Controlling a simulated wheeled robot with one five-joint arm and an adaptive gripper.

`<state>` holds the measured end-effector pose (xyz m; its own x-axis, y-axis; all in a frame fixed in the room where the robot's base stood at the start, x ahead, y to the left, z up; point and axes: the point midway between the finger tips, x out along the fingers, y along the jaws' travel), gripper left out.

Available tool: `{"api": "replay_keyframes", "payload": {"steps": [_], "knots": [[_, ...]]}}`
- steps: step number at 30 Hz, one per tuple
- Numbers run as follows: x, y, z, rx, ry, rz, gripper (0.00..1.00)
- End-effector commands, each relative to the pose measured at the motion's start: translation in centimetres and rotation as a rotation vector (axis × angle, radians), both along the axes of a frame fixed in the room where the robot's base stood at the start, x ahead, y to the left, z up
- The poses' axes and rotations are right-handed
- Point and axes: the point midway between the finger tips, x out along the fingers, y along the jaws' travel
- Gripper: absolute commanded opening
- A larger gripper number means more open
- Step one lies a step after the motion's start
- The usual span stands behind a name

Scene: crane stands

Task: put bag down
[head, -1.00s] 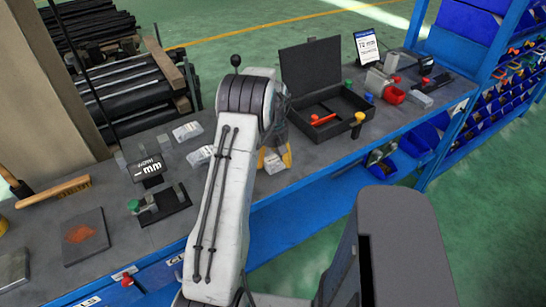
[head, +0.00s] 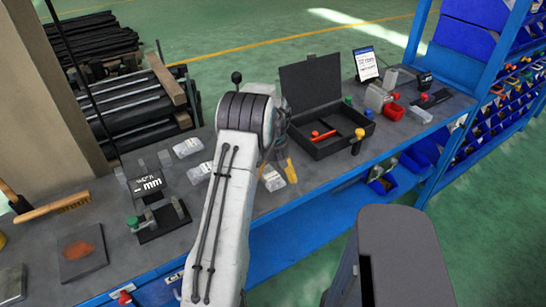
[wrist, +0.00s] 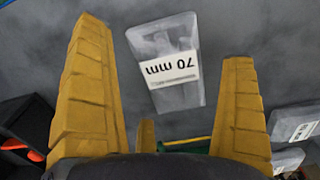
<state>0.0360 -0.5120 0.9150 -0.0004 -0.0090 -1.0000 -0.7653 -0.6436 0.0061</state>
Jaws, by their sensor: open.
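A clear bag with a white "70 mm" label (wrist: 175,62) lies on the grey bench top, seen between and beyond my fingertips in the wrist view. My gripper (wrist: 164,42) is open, with its yellow fingers spread on either side of the bag and apart from it. In the head view a clear bag (head: 272,178) lies on the bench beside my yellow finger, partly hidden by my arm. My gripper is mostly hidden behind my arm there. Two more clear bags (head: 188,147) (head: 200,172) lie left of my arm.
An open black case (head: 330,138) with red and yellow-topped tools stands right of my gripper. Red and grey parts (head: 385,105) sit further right. The bench front edge is blue.

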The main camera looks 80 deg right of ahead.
Motion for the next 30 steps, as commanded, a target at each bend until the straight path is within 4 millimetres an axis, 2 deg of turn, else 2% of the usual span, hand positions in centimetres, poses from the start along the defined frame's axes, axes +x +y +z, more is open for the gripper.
{"api": "replay_keyframes", "payload": {"steps": [18, 24, 30], "knots": [[0.1, 0.0, 9.1, -0.004, 0.0, 0.0, 1.0], [0.1, 0.1, 10.6, -0.001, 0.0, 0.0, 1.0], [0.1, 0.1, 11.1, 0.0, 0.0, 0.0, 1.0]]}}
